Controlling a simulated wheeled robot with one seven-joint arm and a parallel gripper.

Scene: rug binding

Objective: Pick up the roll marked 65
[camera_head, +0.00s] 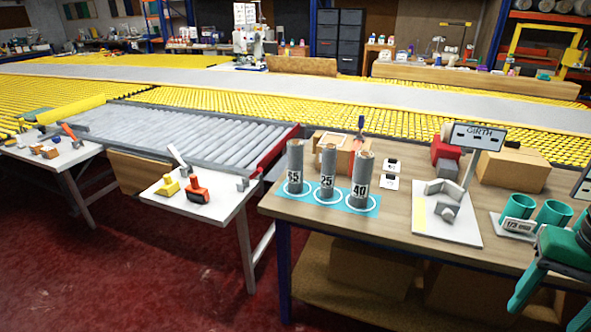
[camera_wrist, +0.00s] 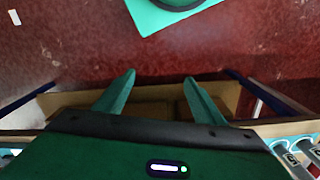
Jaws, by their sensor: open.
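Three grey rolls stand upright on a blue mat (camera_head: 373,208) on the wooden table. The left roll (camera_head: 295,160) has a label that looks like 65, though its first digit is not sharp. The middle roll (camera_head: 327,163) reads 25 and the right roll (camera_head: 362,170) reads 40. My gripper (camera_head: 547,312) is at the far right of the head view, partly cut off, well apart from the rolls. In the wrist view my gripper (camera_wrist: 159,77) is open and empty above the red floor and table edge. Parts of grey labelled rolls show at its lower right corner.
A girth stand (camera_head: 478,137) on a white board, teal cups (camera_head: 552,213) and cardboard boxes (camera_head: 513,167) occupy the table's right side. A white side table (camera_head: 215,205) with red and yellow tools stands to the left.

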